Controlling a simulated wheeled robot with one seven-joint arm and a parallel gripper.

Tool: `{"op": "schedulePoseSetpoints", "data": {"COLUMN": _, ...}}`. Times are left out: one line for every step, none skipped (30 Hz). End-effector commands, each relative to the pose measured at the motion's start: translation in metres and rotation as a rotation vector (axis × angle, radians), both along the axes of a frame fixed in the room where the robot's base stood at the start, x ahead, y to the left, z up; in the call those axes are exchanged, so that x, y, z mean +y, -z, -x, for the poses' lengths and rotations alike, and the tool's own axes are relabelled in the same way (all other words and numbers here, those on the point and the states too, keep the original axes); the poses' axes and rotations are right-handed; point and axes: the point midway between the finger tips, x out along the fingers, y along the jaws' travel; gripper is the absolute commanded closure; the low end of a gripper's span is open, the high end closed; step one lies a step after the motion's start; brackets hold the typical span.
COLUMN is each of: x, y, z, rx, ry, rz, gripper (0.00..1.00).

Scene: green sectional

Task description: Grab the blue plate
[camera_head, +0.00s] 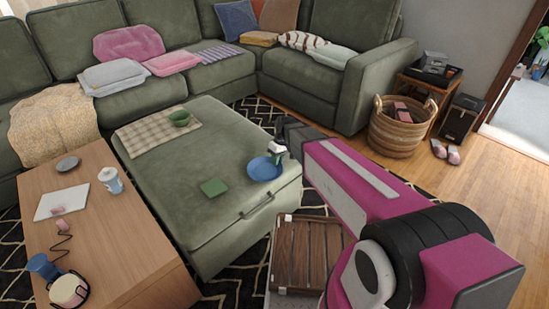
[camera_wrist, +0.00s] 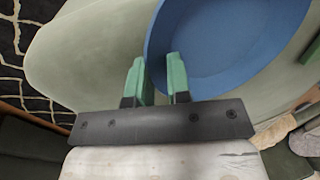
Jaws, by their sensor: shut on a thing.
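The blue plate (camera_head: 262,170) lies on the green ottoman (camera_head: 215,225), near its right front corner. In the wrist view the plate (camera_wrist: 235,40) fills the upper middle and right. My gripper (camera_head: 277,150) is at the plate's right far edge in the head view. In the wrist view my gripper's green fingers (camera_wrist: 160,68) stand on either side of the plate's rim, shut on it. Part of the rim is hidden by the fingers. I cannot tell whether the plate is lifted off the ottoman.
A green square (camera_head: 214,187) lies left of the plate, and a green bowl (camera_head: 180,118) sits on a checkered cloth (camera_head: 150,135) farther back. A wooden table (camera_head: 110,235) with several items stands left. A brown slatted case (camera_head: 308,255) is in front of the ottoman.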

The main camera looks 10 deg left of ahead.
Motion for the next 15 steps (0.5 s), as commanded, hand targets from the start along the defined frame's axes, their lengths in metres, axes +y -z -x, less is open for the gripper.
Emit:
{"op": "schedulePoseSetpoints", "data": {"x": -0.0034, "y": -0.0001, "z": 0.005, "rx": -0.001, "ry": 0.0, "rz": 0.002, "gripper": 1.0}}
{"op": "schedulePoseSetpoints", "data": {"x": -0.0045, "y": -0.0001, "z": 0.0066, "rx": -0.001, "ry": 0.0, "rz": 0.002, "gripper": 1.0}}
{"op": "schedulePoseSetpoints", "data": {"x": -0.0058, "y": 0.0, "z": 0.0085, "rx": -0.001, "ry": 0.0, "rz": 0.002, "gripper": 1.0}}
{"op": "schedulePoseSetpoints", "data": {"x": -0.0067, "y": 0.0001, "z": 0.0099, "rx": -0.001, "ry": 0.0, "rz": 0.002, "gripper": 1.0}}
{"op": "schedulePoseSetpoints", "data": {"x": -0.0075, "y": 0.0001, "z": 0.0111, "rx": -0.001, "ry": 0.0, "rz": 0.002, "gripper": 1.0}}
{"op": "schedulePoseSetpoints", "data": {"x": -0.0083, "y": 0.0002, "z": 0.0122, "rx": -0.001, "ry": 0.0, "rz": 0.002, "gripper": 1.0}}
{"op": "schedulePoseSetpoints", "data": {"x": -0.0088, "y": 0.0003, "z": 0.013, "rx": -0.001, "ry": 0.0, "rz": 0.002, "gripper": 1.0}}
{"op": "schedulePoseSetpoints", "data": {"x": -0.0092, "y": 0.0004, "z": 0.0135, "rx": -0.001, "ry": 0.0, "rz": 0.002, "gripper": 1.0}}
{"op": "schedulePoseSetpoints", "data": {"x": -0.0096, "y": 0.0005, "z": 0.0139, "rx": -0.001, "ry": 0.0, "rz": 0.002, "gripper": 1.0}}
{"op": "schedulePoseSetpoints", "data": {"x": -0.0097, "y": 0.0004, "z": 0.0142, "rx": -0.001, "ry": 0.0, "rz": 0.002, "gripper": 1.0}}
{"op": "schedulePoseSetpoints", "data": {"x": -0.0098, "y": 0.0005, "z": 0.0143, "rx": -0.001, "ry": 0.0, "rz": 0.002, "gripper": 1.0}}
{"op": "schedulePoseSetpoints", "data": {"x": -0.0098, "y": 0.0006, "z": 0.0142, "rx": -0.001, "ry": 0.0, "rz": 0.002, "gripper": 1.0}}
{"op": "schedulePoseSetpoints", "data": {"x": -0.0098, "y": 0.0006, "z": 0.0142, "rx": -0.001, "ry": 0.0, "rz": 0.002, "gripper": 1.0}}
{"op": "schedulePoseSetpoints", "data": {"x": -0.0097, "y": 0.0006, "z": 0.0141, "rx": -0.001, "ry": 0.0, "rz": 0.002, "gripper": 1.0}}
{"op": "schedulePoseSetpoints", "data": {"x": -0.0097, "y": 0.0006, "z": 0.0141, "rx": -0.001, "ry": 0.0, "rz": 0.002, "gripper": 1.0}}
